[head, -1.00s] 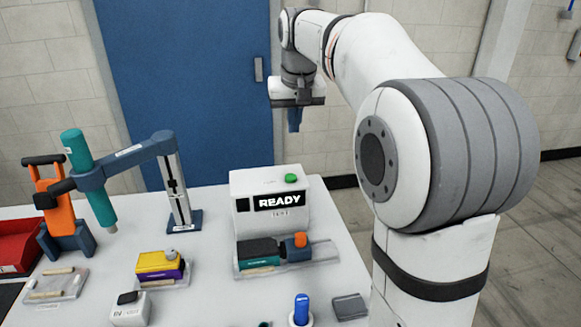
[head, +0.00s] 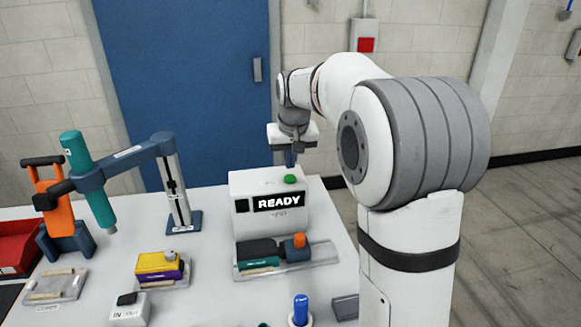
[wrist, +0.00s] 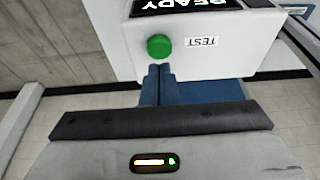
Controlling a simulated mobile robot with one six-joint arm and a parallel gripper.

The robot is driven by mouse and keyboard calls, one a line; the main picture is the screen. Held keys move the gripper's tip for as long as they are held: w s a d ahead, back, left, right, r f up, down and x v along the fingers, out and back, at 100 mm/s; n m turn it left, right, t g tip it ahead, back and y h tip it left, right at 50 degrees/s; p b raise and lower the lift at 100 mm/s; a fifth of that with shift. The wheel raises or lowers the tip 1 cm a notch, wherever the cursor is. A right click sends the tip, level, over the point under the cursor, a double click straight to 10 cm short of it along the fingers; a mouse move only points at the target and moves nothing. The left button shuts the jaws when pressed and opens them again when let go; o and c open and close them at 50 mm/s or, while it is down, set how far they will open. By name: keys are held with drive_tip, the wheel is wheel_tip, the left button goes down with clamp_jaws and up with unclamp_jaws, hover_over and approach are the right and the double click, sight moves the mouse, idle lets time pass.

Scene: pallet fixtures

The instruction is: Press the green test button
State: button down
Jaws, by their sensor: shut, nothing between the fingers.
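The green test button (head: 290,179) sits on top of a white tester box whose front display (head: 278,202) reads READY. In the wrist view the round green button (wrist: 159,46) is beside a TEST label (wrist: 202,41), on the box's white top (wrist: 240,50). My gripper (head: 293,160) is above the box, near the button. Its blue fingers (wrist: 157,84) are shut and empty, with their tips close to the button in the wrist view. I cannot tell whether they touch it.
A fixture with an orange knob (head: 300,240) stands in front of the box. A blue peg (head: 301,309), a yellow and purple block (head: 160,264), a teal tool on an arm (head: 86,180) and a red bin (head: 18,247) share the white table (head: 205,262).

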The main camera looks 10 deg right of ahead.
sight(291, 179)
drive_tip(key=shift+f, duration=1.25)
wheel_tip(291, 179, down, 2)
drive_tip(key=shift+s+b, duration=0.15)
drive_tip(key=shift+b, duration=0.55)
drive_tip(key=shift+s+f, duration=0.1)
drive_tip(key=shift+s, duration=0.05)
drive_tip(key=shift+f, duration=0.1)
drive_tip(key=r+p, duration=0.1)
drive_tip(key=r, duration=0.1)
drive_tip(key=r+p, duration=0.2)
drive_tip(key=shift+w+r, duration=0.2)
drive_tip(key=shift+r, duration=0.1)
drive_tip(key=v, duration=1)
drive_tip(key=shift+r, duration=0.3)
